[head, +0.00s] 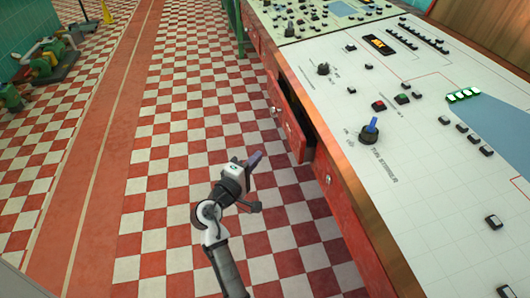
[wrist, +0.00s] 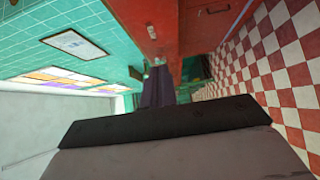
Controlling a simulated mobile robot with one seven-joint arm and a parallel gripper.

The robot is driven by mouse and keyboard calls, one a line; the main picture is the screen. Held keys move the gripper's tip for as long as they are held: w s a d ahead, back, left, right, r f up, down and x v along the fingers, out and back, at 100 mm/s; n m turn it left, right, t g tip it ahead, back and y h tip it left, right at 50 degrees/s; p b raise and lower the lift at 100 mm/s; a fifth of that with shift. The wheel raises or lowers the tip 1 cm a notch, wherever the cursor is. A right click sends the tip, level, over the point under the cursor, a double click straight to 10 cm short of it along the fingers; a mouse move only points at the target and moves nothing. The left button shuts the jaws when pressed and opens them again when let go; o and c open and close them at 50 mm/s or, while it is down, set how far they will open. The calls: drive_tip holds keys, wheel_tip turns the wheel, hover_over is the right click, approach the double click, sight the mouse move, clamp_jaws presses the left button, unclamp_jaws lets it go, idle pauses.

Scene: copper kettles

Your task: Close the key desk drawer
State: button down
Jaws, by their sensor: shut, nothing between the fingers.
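The red key desk drawer (head: 293,128) is pulled out from the front of the long control desk (head: 345,190). A dark gap shows between its front and the desk side. My gripper (head: 259,156) is shut and empty, over the checkered floor to the left of the drawer in the head view, apart from it. I cannot tell there which panel is the open drawer. Its inside is mostly hidden.
The desk top carries several knobs and buttons, such as a blue-handled switch (head: 369,129). Green pumps or valves (head: 42,65) stand at the left. A yellow floor sign (head: 107,12) is far back. The checkered floor (head: 165,150) left of the desk is free.

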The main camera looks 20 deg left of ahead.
drive_tip(key=p, duration=0.1)
approach(290, 134)
drive_tip(key=w+a, duration=0.3)
drive_tip(key=w+d, duration=0.1)
drive_tip(key=w+d+p, duration=0.1)
drive_tip(key=d, duration=0.1)
drive_tip(key=shift+w, duration=0.25)
drive_tip(key=shift+w+d+f, duration=0.15)
drive_tip(key=shift+w+d, duration=0.1)
drive_tip(key=shift+d, duration=0.2)
